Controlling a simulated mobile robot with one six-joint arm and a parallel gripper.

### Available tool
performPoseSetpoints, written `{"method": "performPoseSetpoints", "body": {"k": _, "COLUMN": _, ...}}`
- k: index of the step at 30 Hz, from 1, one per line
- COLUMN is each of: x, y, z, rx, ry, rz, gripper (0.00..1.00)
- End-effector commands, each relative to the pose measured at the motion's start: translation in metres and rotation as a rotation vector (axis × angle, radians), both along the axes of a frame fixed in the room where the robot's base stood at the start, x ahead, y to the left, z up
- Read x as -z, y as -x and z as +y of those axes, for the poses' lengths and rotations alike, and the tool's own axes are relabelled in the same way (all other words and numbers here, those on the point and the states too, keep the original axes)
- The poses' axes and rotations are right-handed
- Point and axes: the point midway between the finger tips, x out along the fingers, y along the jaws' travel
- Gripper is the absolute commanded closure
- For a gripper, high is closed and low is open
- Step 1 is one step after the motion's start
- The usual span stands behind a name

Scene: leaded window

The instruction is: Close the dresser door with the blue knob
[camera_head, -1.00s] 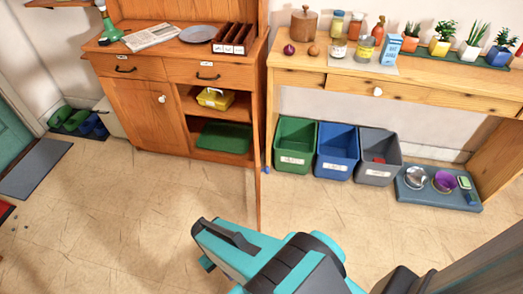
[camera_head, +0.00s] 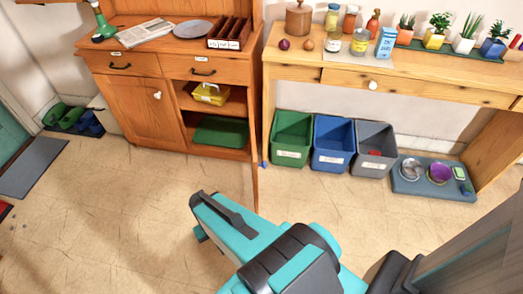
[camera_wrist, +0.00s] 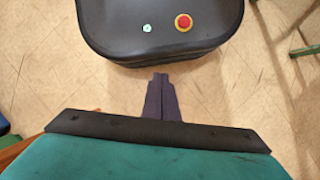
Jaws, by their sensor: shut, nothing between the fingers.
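The wooden dresser (camera_head: 130,98) stands at the left back of the head view. Its right-hand door (camera_head: 254,180) stands open and shows nearly edge-on, reaching out toward me. A small blue knob (camera_head: 264,164) shows on the door's right side. The dresser's left door (camera_head: 140,110), with a white knob (camera_head: 157,96), is shut. My teal arm end is in front of and below the open door in the head view, where the fingertips cannot be made out. In the wrist view my gripper's dark fingers (camera_wrist: 161,96) are together and empty, over the floor.
Green (camera_head: 291,140), blue (camera_head: 333,145) and grey (camera_head: 374,150) bins stand under the wooden table (camera_head: 330,72) right of the door. A blue tray (camera_head: 430,189) lies beside them. The floor (camera_head: 130,220) in front of the dresser is clear.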

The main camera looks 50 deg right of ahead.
Motion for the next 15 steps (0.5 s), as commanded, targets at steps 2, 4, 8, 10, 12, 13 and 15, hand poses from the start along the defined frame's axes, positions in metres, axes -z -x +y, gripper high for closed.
{"method": "performPoseSetpoints", "body": {"k": 2, "x": -0.022, "y": -0.02, "z": -0.017, "rx": 0.111, "ry": 0.018, "rz": -0.025, "gripper": 1.0}}
{"method": "performPoseSetpoints", "body": {"k": 4, "x": -0.039, "y": -0.034, "z": -0.031, "rx": 0.209, "ry": 0.033, "rz": -0.042, "gripper": 1.0}}
{"method": "performPoseSetpoints", "body": {"k": 8, "x": -0.07, "y": -0.058, "z": -0.061, "rx": 0.39, "ry": 0.059, "rz": -0.071, "gripper": 1.0}}
{"method": "performPoseSetpoints", "body": {"k": 10, "x": -0.088, "y": -0.069, "z": -0.078, "rx": 0.486, "ry": 0.072, "rz": -0.085, "gripper": 1.0}}
{"method": "performPoseSetpoints", "body": {"k": 12, "x": -0.106, "y": -0.079, "z": -0.096, "rx": 0.584, "ry": 0.083, "rz": -0.098, "gripper": 1.0}}
{"method": "performPoseSetpoints", "body": {"k": 13, "x": -0.114, "y": -0.083, "z": -0.104, "rx": 0.624, "ry": 0.089, "rz": -0.104, "gripper": 1.0}}
{"method": "performPoseSetpoints", "body": {"k": 15, "x": -0.132, "y": -0.091, "z": -0.123, "rx": 0.722, "ry": 0.1, "rz": -0.117, "gripper": 1.0}}
